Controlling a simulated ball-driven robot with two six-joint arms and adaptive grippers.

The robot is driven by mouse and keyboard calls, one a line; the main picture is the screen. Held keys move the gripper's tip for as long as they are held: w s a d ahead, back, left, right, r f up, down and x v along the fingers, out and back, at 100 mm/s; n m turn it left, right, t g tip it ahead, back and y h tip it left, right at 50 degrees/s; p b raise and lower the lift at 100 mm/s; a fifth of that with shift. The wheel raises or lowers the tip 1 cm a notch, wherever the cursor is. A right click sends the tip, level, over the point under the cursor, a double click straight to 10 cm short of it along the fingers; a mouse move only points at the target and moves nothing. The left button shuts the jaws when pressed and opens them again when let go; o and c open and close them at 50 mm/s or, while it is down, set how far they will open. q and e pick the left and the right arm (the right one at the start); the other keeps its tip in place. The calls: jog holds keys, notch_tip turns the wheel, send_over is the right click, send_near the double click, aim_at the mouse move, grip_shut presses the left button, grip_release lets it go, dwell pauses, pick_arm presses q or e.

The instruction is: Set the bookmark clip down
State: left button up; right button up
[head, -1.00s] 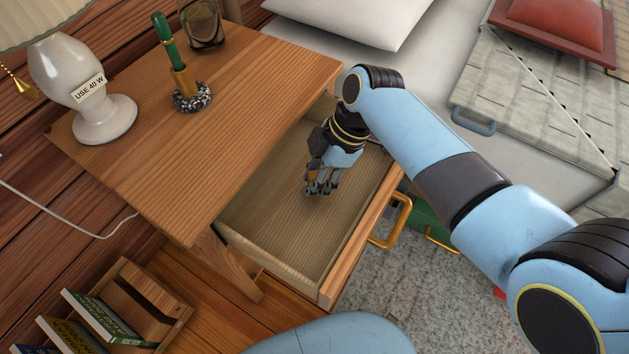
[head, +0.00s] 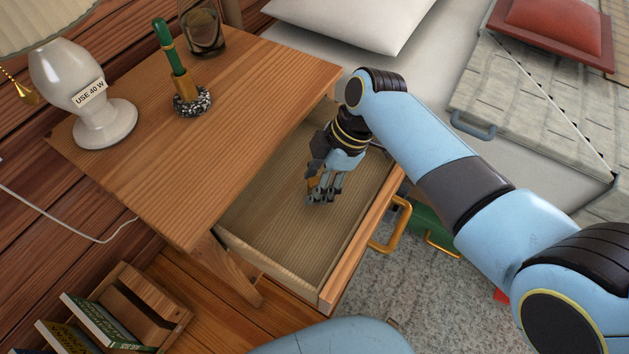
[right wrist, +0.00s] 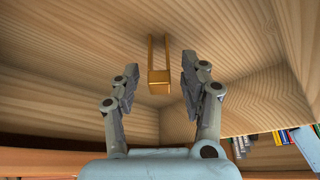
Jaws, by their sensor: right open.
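The brass-coloured bookmark clip (right wrist: 160,82) shows in the right wrist view, a narrow U shape against the pale wood of the open drawer (head: 283,245). My right gripper (right wrist: 160,68) is inside the drawer, its fingers spread on either side of the clip. A gap shows between the clip and each finger. In the head view my right gripper (head: 324,194) points down into the drawer, and its fingers and hand largely hide the clip. I cannot tell whether the clip rests flat on the drawer bottom. My left gripper is out of view.
The nightstand top (head: 240,110) holds a lamp (head: 103,120), a green pen in a holder (head: 187,95) and a glass (head: 203,32). The drawer front carries a brass handle (head: 392,228). Books (head: 100,322) stand at lower left. The near part of the drawer is clear.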

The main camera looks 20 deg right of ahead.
jog(key=p+v, duration=0.3)
jog(key=v, duration=0.8)
